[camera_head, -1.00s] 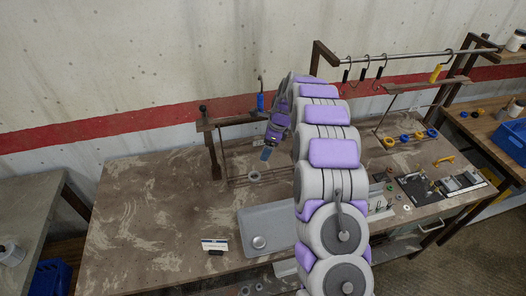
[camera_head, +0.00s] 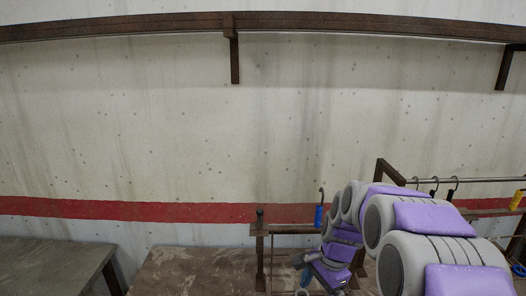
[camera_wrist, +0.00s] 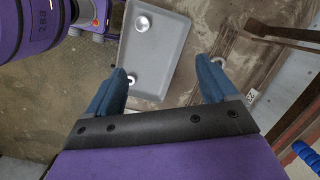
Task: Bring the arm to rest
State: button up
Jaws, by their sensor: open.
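My arm, grey and purple, reaches from the lower right of the head view. My gripper (camera_head: 308,275) is low in that view, below and near the short rail on the left stand. In the wrist view my gripper (camera_wrist: 165,68) has its two blue fingers spread wide, with nothing held between them. A grey tray (camera_wrist: 168,48) on the worktop shows beyond and between the fingers, with a round metal piece (camera_wrist: 142,24) in it. A white ring (camera_wrist: 131,79) shows beside the left finger.
The left stand (camera_head: 260,250) carries a blue-handled hook (camera_head: 319,215). A longer rail (camera_head: 470,180) at right holds several hooks, one yellow-handled (camera_head: 517,199). The brown worktop (camera_head: 190,270) is bare at left. A wall beam (camera_head: 130,27) runs high above.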

jog(key=s+f+n+g+h+b, duration=0.1)
jog(key=s+n+b, duration=0.3)
jog(key=s+n, duration=0.8)
jog(key=s+f+h, duration=0.1)
jog(key=s, duration=1.8)
jog(key=shift+s+d+f+n+g, duration=0.25)
jog(key=shift+s+d+n+g, duration=0.05)
jog(key=shift+s+d, duration=0.1)
